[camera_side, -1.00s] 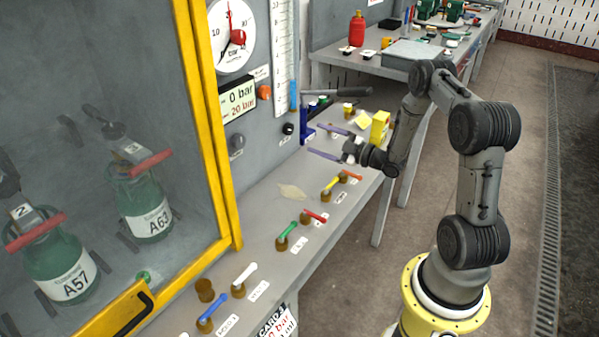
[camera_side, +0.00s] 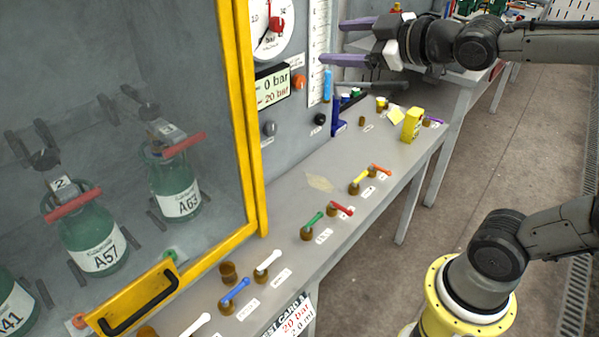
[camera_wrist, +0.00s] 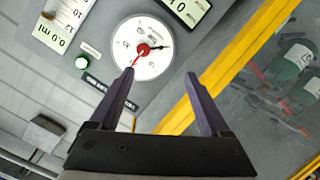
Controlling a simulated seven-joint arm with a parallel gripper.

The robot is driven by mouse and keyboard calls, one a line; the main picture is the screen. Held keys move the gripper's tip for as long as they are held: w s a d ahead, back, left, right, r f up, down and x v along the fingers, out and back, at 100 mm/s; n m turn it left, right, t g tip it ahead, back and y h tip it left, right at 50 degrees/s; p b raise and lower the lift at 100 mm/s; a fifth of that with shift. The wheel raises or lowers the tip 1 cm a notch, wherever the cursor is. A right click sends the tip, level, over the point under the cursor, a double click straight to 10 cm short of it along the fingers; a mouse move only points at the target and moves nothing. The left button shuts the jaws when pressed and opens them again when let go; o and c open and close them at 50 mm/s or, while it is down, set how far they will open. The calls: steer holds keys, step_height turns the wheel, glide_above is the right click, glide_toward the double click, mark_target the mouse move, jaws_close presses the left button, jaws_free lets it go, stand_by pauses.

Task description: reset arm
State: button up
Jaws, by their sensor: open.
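My gripper (camera_side: 343,42) is raised above the bench in the side view, its two purple fingers apart with nothing between them. They point left toward the wall panel. In the wrist view my gripper (camera_wrist: 160,82) is open too, with the round pressure gauge (camera_wrist: 142,48) beyond the fingertips. The gauge also shows in the side view (camera_side: 262,28), near the top.
A grey bench (camera_side: 340,230) carries several coloured levers, among them a green lever (camera_side: 313,220), and a yellow box (camera_side: 412,124). A yellow-framed cabinet (camera_side: 248,130) at the left holds green bottles, one labelled A57 (camera_side: 95,240). The space above the bench's front is free.

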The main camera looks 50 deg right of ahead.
steer(key=s+a+f+m+g+y, duration=0.1)
steer(key=s+f+m+g, duration=0.5)
steer(key=s+f, duration=1)
steer(key=s+a+g, duration=0.1)
steer(key=s+g, duration=0.1)
steer(key=g, duration=0.1)
steer(key=shift+s+a+g, duration=0.2)
steer(key=shift+s+g, duration=0.1)
steer(key=shift+s, duration=0.1)
